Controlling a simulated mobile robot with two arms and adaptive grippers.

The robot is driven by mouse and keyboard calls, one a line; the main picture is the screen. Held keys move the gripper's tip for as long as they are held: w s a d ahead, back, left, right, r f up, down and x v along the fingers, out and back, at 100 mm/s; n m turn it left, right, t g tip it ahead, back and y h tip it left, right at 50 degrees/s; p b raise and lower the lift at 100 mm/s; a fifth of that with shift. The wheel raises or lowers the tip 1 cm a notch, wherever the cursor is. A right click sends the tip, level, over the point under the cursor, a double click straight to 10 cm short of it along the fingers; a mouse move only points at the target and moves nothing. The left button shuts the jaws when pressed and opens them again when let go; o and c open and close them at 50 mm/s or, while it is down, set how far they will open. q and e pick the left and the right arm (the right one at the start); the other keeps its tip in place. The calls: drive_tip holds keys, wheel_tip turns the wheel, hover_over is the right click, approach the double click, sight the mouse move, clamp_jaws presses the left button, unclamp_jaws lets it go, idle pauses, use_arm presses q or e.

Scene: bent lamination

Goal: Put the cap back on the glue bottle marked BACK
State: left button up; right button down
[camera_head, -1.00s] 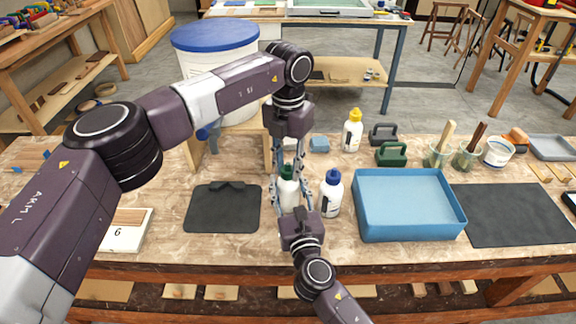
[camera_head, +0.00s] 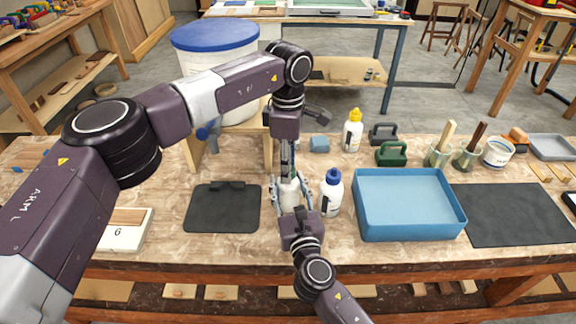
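A white bottle (camera_head: 289,193) stands upright on the workbench, left of the blue tray. My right gripper (camera_head: 290,196) comes from the front, with a finger on each side of its body. My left gripper (camera_head: 288,172) points straight down over the bottle's top. It is seen edge-on, so its finger gap is hidden, and it covers the green cap. A white bottle with a blue cap (camera_head: 331,194) stands close on the right. A white bottle with a yellow cap (camera_head: 352,131) stands farther back. I cannot read which bottle is marked BACK.
A blue tray (camera_head: 408,232) lies right of the bottles, with a dark mat (camera_head: 505,215) beyond it. Another dark mat (camera_head: 222,212) lies to the left. Green (camera_head: 392,154) and dark grey (camera_head: 383,134) handled blocks and brush pots (camera_head: 438,156) stand behind the tray.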

use_arm(q)
drive_tip(key=shift+o, duration=1.2)
drive_tip(key=shift+r, duration=0.15)
wheel_tip(320, 180, up, 12)
use_arm(e)
drive_tip(key=c, duration=1.1)
unclamp_jaws()
drive_tip(key=s, duration=0.4)
drive_tip(key=s+d, duration=0.1)
drive_tip(key=s, duration=0.3)
drive_tip(key=s+d, duration=0.1)
drive_tip(key=s, duration=0.2)
drive_tip(key=shift+s+d, duration=0.2)
drive_tip(key=shift+s, duration=0.2)
